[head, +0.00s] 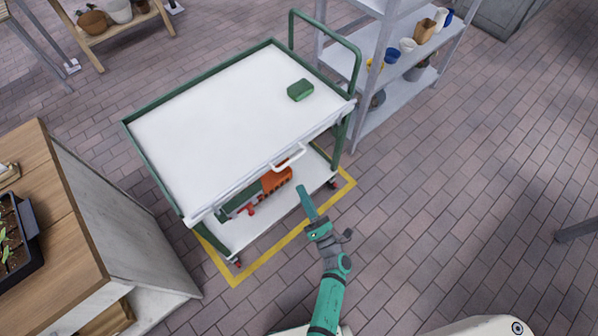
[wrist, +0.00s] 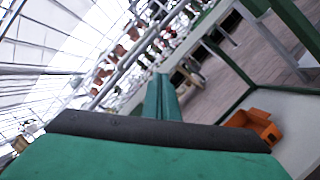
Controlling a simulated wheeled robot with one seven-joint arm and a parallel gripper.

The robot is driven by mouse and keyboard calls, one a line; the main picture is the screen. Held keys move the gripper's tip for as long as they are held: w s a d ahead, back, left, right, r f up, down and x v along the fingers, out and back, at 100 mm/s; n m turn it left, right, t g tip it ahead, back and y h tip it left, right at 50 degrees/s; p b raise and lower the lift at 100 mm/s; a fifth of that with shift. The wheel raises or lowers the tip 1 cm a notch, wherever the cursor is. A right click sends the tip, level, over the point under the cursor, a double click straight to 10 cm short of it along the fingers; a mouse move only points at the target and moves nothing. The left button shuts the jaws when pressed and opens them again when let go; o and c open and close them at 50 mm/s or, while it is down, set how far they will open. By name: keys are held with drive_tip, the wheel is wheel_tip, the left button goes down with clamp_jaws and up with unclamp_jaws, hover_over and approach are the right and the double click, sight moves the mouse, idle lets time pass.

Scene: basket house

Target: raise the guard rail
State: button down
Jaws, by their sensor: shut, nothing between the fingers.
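The guard rail (head: 243,187) is a long pale bar along the near edge of the cart's white top (head: 225,120). A white loop handle (head: 289,158) sticks out from it, right of its middle. My gripper (head: 303,191) is shut and empty, in front of the cart, just below the handle in the picture and seemingly apart from it. In the wrist view its closed green fingers (wrist: 161,98) point ahead; I cannot make out the handle there.
A green sponge (head: 300,90) lies on the cart top. An orange crate (head: 277,179) sits on the lower shelf and shows in the wrist view (wrist: 254,124). A wooden-topped cabinet (head: 62,225) stands left, a grey shelf rack (head: 400,65) behind right.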

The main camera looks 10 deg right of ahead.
drive_tip(key=s+d+f+n+t+y, duration=0.1)
drive_tip(key=d+f+n+y, duration=0.15)
drive_tip(key=n, duration=0.45)
drive_tip(key=s+d+f+n+y, duration=0.1)
drive_tip(key=d+n+y, duration=0.1)
drive_tip(key=n+y, duration=0.35)
drive_tip(key=w+a+r+n, duration=0.1)
drive_tip(key=w+a+r, duration=0.1)
drive_tip(key=w+r, duration=0.2)
drive_tip(key=w+a+r+n+h, duration=0.1)
drive_tip(key=w+a+r, duration=0.1)
drive_tip(key=w+r, duration=0.2)
drive_tip(key=shift+a+r, duration=0.25)
drive_tip(key=shift+r, duration=0.35)
drive_tip(key=shift+d+r, duration=0.1)
drive_tip(key=shift+d, duration=0.1)
